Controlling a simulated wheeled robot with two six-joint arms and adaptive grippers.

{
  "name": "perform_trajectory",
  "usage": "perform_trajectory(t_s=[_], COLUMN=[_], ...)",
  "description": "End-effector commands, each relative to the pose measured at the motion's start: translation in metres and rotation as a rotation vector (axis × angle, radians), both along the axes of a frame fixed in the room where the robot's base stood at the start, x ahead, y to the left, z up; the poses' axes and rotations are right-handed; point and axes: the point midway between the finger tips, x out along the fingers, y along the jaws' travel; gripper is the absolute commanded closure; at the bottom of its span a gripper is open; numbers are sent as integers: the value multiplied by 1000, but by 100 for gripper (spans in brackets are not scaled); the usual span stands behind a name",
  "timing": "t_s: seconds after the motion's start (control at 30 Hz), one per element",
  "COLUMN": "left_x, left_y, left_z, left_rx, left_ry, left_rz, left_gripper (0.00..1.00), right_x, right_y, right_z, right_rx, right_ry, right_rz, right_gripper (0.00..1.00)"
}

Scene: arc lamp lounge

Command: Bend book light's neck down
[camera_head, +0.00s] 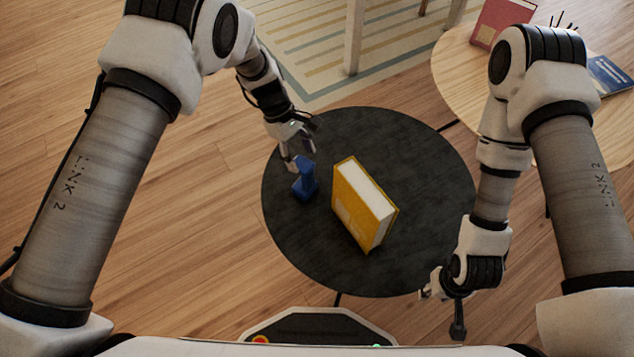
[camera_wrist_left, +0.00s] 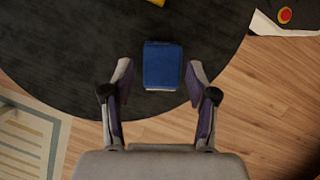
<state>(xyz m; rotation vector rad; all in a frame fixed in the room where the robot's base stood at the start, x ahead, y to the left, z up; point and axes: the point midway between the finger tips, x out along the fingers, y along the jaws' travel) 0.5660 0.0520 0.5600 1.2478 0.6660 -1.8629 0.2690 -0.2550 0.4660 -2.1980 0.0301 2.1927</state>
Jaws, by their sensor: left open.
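The blue book light (camera_head: 304,184) stands on the left part of the round dark table (camera_head: 420,165), with its upper part turned toward my left gripper. My left gripper (camera_head: 298,158) is directly at its top, at the table's left edge. In the left wrist view, the blue top of the light (camera_wrist_left: 163,66) lies ahead of and between the open fingers of the left gripper (camera_wrist_left: 160,92), with gaps on both sides. The light's neck is hidden from that view. My right gripper (camera_head: 430,288) is low by the table's right front edge, away from the light; its fingers are hard to make out.
A yellow book (camera_head: 358,207) stands on the dark table, right of the light. A wooden table (camera_head: 455,70) at the back right bears a red book (camera_head: 500,20) and a dark blue book (camera_head: 610,75). The dark table's back and right are clear.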

Motion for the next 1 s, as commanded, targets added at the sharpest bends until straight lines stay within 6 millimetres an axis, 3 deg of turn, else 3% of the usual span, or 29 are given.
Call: perform_trajectory(t_s=[0.3,0.63,0.67,0.8,0.83,1.0], left_x=[-14,-16,-16,-16,-16,-16], left_y=[-17,-20,-20,-20,-20,-20], left_z=[-55,-65,-65,-65,-65,-65], left_rx=[1,2,2,2,2,2], left_ry=[2,-1,-1,0,0,0], left_rz=[-3,-2,-2,-3,-3,-3], left_gripper=[42,42,45,95,100,100], right_x=[0,-1,-1,-1,-1,-1], right_y=[0,0,0,0,0,0], right_z=[-11,-12,-12,-12,-12,-12], right_rx=[0,0,0,0,0,0], right_ry=[1,1,2,1,1,1], right_rz=[1,0,0,0,0,0], right_gripper=[60,60,60,60,60,60])
